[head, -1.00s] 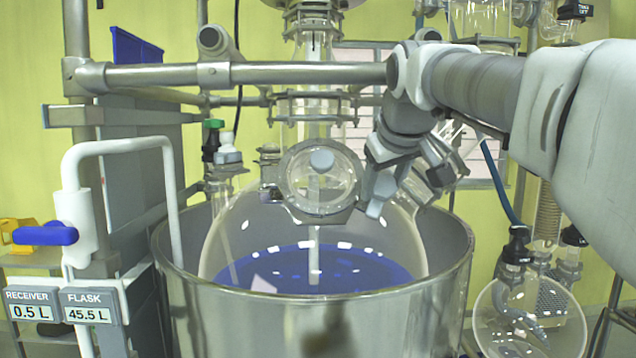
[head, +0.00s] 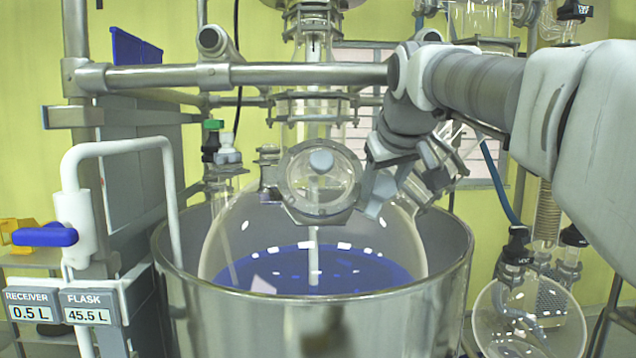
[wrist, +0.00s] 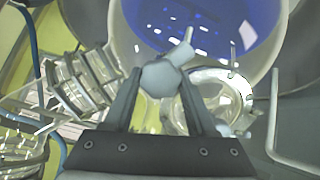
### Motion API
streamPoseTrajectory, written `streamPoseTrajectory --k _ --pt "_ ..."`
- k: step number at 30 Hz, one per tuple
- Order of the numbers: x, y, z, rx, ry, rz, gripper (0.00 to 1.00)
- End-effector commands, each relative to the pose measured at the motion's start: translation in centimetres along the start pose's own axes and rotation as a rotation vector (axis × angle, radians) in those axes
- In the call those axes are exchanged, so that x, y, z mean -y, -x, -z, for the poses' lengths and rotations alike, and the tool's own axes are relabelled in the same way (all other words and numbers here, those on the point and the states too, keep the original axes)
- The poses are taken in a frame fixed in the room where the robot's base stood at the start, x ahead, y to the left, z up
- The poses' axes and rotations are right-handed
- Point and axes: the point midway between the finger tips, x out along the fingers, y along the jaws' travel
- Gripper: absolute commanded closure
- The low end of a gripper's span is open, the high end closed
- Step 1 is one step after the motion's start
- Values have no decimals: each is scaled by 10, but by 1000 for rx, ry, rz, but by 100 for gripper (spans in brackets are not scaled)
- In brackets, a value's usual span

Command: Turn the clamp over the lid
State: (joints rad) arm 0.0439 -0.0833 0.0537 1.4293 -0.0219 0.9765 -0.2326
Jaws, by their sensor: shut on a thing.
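The round glass lid (head: 318,190) with a pale knob covers the port at the front of the big glass flask, which holds blue liquid. In the wrist view the lid (wrist: 205,95) is partly behind my right finger. The light grey clamp (head: 372,208) is at the lid's right edge. My gripper (head: 377,190) reaches it from the upper right. In the wrist view my gripper (wrist: 158,82) is shut on the clamp's rounded grey body (wrist: 162,77), with a short arm pointing away from me. Whether the clamp overlaps the lid's rim is hard to tell.
A steel bath (head: 315,315) surrounds the flask. A horizontal steel bar (head: 250,74) crosses above, behind my arm. A white pipe with a blue handle (head: 45,235) stands at left. A round receiver flask (head: 530,320) hangs at right.

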Motion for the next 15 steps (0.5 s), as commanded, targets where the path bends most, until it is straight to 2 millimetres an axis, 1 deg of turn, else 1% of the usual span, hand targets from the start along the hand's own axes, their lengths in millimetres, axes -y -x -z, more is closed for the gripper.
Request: streamPoseTrajectory --k 5,15 --pt "-1 0 -1 4 -107 6 99" --pt "-2 0 -1 5 -424 23 99"
